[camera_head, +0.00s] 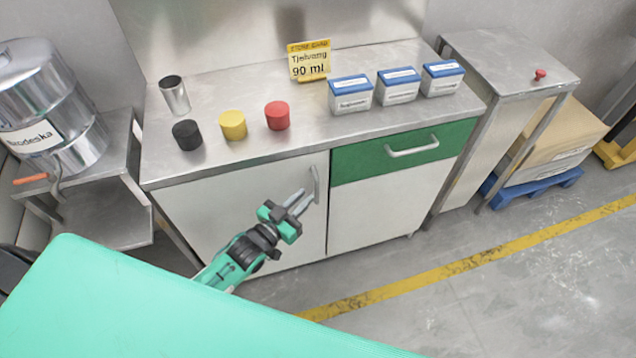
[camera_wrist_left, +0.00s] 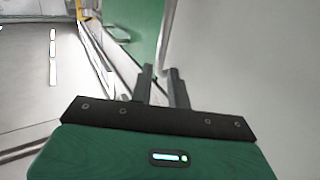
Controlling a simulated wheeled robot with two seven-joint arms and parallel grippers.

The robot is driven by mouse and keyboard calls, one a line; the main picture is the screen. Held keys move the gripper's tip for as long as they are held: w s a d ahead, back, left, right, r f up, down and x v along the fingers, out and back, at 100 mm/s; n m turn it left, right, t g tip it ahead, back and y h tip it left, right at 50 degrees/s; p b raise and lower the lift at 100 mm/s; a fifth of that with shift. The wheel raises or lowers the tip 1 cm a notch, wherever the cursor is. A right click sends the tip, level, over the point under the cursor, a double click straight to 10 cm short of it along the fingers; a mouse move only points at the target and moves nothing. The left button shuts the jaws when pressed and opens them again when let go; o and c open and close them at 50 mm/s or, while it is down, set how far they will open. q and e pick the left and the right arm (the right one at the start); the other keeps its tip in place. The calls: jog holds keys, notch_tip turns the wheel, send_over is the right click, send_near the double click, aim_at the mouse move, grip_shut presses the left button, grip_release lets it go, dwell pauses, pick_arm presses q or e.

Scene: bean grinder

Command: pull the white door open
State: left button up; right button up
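The white door (camera_head: 240,205) is the left front of the steel-topped cabinet, and it looks closed. It also fills the right of the left wrist view (camera_wrist_left: 235,70). Its upright silver handle (camera_head: 315,184) is near the door's right edge and shows in the left wrist view (camera_wrist_left: 167,35). My left gripper (camera_head: 300,202) is in front of the door with its fingertips close to the handle. In the left wrist view its two fingers (camera_wrist_left: 161,72) are apart, with the handle's near end between or just beyond the tips; contact cannot be told. My right gripper is not in view.
A green drawer (camera_head: 400,152) with a bar handle is right of the door. The counter (camera_head: 230,85) bears a metal cup, black, yellow and red cylinders, a sign and blue-lidded boxes. A metal urn (camera_head: 50,100) stands left. Floor with a yellow line (camera_head: 440,274) is clear in front.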

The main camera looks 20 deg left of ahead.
pick_arm(q)
jog(key=x, duration=0.6)
jog(key=shift+w, duration=0.2)
jog(key=shift+c, duration=0.5)
grip_shut()
